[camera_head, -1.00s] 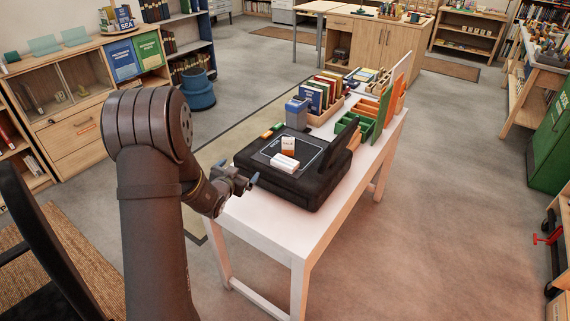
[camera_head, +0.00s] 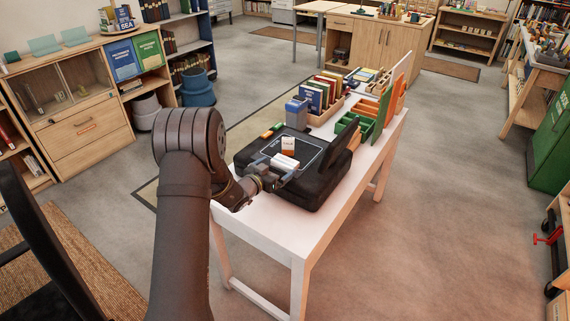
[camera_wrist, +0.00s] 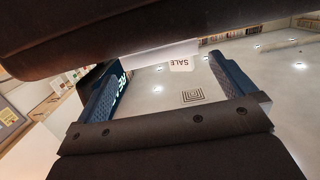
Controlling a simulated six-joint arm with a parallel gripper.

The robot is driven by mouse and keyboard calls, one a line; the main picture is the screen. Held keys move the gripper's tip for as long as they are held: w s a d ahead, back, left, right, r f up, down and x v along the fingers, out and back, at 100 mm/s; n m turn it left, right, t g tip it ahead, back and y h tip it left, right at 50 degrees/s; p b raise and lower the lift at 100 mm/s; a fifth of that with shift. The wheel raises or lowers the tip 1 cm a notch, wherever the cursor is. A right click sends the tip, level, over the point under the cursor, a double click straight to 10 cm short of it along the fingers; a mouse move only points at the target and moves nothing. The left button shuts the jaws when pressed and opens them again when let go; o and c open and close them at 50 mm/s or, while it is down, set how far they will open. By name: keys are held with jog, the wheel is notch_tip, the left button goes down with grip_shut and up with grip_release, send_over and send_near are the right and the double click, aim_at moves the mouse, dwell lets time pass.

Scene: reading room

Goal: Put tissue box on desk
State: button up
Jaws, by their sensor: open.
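A low white box (camera_head: 284,162), which may be the tissue box, lies on the black flat-topped device (camera_head: 310,190) on the white desk (camera_head: 270,232). My gripper (camera_head: 275,170) is at the near side of this box, low over the device's edge, with its blue fingers apart. In the wrist view, the white box (camera_wrist: 160,54) shows between the open fingers, partly hidden by a dark shape above it. I cannot tell whether the fingers touch it.
A blue-grey box (camera_head: 296,113), a book crate (camera_head: 338,103) and green trays (camera_head: 355,125) stand farther back on the desk. A raised black part (camera_head: 344,148) rises at the device's right. The desk's near end is clear.

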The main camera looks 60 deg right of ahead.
aim_at(281, 165)
jog(key=shift+d+f, duration=0.25)
jog(key=shift+d, duration=0.75)
jog(key=shift+d+f, duration=0.2)
jog(key=shift+d, duration=0.8)
jog(key=shift+d+f, duration=0.25)
jog(key=shift+d, duration=0.75)
jog(key=shift+c, duration=0.2)
jog(key=c, duration=0.8)
